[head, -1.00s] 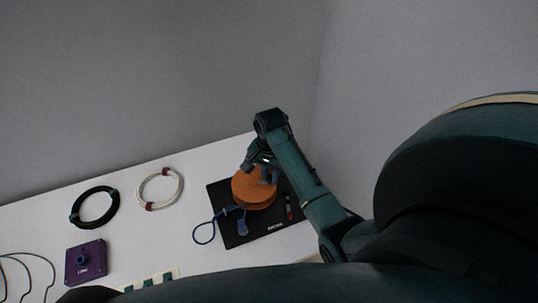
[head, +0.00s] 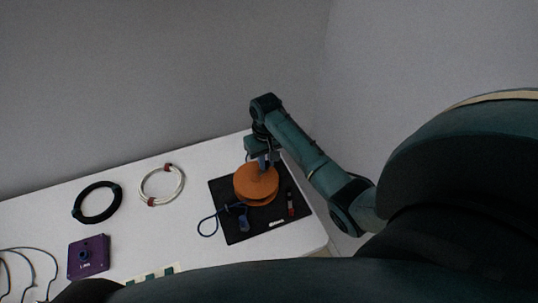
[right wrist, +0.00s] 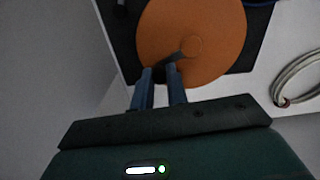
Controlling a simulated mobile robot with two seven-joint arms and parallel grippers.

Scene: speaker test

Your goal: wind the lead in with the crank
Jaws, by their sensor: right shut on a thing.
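The orange reel (head: 256,186) stands on a black mat (head: 233,234) at the right end of the white table. It fills the top of the right wrist view (right wrist: 215,65). A dark grey crank (right wrist: 181,53) runs over the reel's top from its hub towards its edge. My right gripper (head: 264,166) is over the far side of the reel. In the right wrist view its blue fingers (right wrist: 160,72) are shut on the crank's outer end. The blue lead (head: 207,226) loops off the mat's left edge, with a blue end piece (head: 243,222) near the reel. My left gripper is not in view.
A black cable ring (head: 97,203) and a white cable ring (head: 161,186) lie left of the mat. A purple box (head: 88,257) stands at the front left, beside dark cables (head: 35,268). A small red and dark item (head: 291,203) lies on the mat right of the reel.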

